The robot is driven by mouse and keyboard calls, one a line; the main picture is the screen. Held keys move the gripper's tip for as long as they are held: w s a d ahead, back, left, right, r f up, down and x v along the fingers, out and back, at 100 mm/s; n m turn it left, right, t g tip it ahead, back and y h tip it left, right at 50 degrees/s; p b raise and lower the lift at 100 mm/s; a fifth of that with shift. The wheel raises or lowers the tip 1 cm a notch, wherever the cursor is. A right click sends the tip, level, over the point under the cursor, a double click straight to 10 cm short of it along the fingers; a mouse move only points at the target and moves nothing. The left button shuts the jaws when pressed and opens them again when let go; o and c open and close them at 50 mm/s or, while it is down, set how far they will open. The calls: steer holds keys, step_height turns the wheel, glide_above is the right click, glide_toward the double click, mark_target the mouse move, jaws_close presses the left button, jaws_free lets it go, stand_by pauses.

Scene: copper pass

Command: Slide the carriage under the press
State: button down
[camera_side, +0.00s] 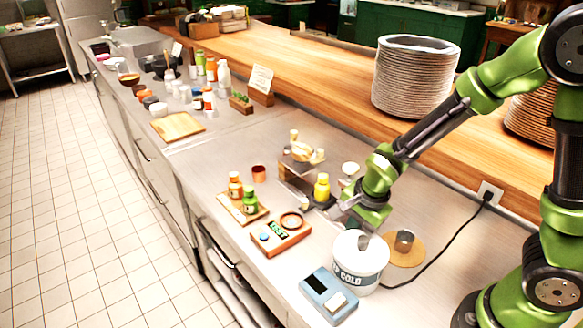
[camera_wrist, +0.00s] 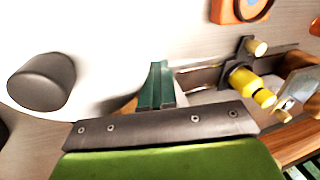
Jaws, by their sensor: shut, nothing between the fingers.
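The press (camera_side: 300,165) stands on the steel counter, with a pale wooden part on top. A yellow bottle (camera_side: 321,187) stands on what looks like the dark carriage, to the right of the press. In the wrist view, the yellow bottle (camera_wrist: 250,85) rests at the dark carriage (camera_wrist: 236,60), which has a wooden knob (camera_wrist: 257,47) and sits by a metal rail (camera_wrist: 195,78). The press shows partly at the right edge (camera_wrist: 298,88). My gripper (camera_side: 335,211) is low beside the carriage. Its green fingers (camera_wrist: 157,72) are together and empty, apart from the bottle and knob.
A white tub (camera_side: 358,262) marked COLD stands close in front of my gripper. An orange tester (camera_side: 280,235), a blue-grey device (camera_side: 328,296) and a wooden tray (camera_side: 242,208) with small bottles lie nearby. A plate stack (camera_side: 415,78) stands on the wooden shelf behind. A black cable crosses the counter.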

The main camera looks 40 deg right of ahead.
steer(key=shift+s+a+f, duration=0.15)
steer(key=shift+s+a, duration=0.05)
steer(key=shift+s, duration=0.2)
steer(key=c, duration=1.7)
jaws_free()
steer(key=shift+o, duration=0.9)
steer(key=shift+a+r, duration=0.1)
steer(key=shift+r, duration=1.2)
steer(key=o, duration=0.4)
steer(key=shift+w+v, duration=0.25)
steer(key=shift+v, duration=0.75)
steer(key=shift+o, duration=0.2)
steer(key=shift+r, duration=0.65)
steer(key=shift+w+r, duration=0.15)
steer(key=shift+d+r, duration=0.1)
steer(key=shift+d, duration=0.1)
